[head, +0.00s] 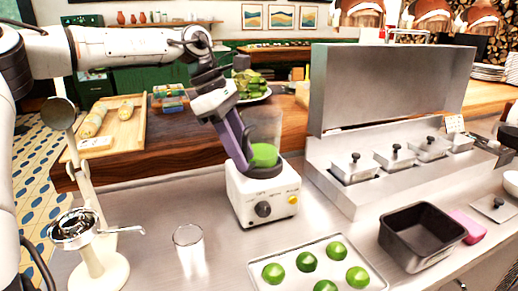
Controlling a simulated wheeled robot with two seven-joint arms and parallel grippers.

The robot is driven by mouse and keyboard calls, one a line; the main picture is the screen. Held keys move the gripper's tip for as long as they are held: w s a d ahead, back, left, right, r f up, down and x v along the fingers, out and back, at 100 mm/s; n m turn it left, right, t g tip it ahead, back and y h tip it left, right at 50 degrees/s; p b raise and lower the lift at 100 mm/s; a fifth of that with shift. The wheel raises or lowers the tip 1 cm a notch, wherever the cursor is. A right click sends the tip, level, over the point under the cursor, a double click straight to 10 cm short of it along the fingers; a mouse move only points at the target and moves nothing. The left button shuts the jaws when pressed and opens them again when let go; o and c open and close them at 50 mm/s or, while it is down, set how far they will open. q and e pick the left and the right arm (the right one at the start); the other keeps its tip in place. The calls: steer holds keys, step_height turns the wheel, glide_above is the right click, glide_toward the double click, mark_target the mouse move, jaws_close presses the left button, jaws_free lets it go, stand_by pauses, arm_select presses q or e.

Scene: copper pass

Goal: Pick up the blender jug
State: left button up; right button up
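The blender jug (266,153) is clear, with something green low inside it. It stands upright on the white blender base (262,195), which has a dark knob and small buttons, in the middle of the head view. My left gripper (243,160) reaches down from the upper left to the jug's left side. Its purple-grey fingers overlap the jug's left edge in the picture. I cannot tell whether they touch or close on the jug or its handle. My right gripper is not in view.
A citrus press (92,235) and an empty glass (188,248) stand left on the steel counter. A tray (264,271) of several green limes lies in front. A steel topping station (330,190) and a dark pan (422,235) are right. A wooden counter runs behind.

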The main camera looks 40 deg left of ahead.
arm_select(q)
jaws_close()
stand_by(1.2)
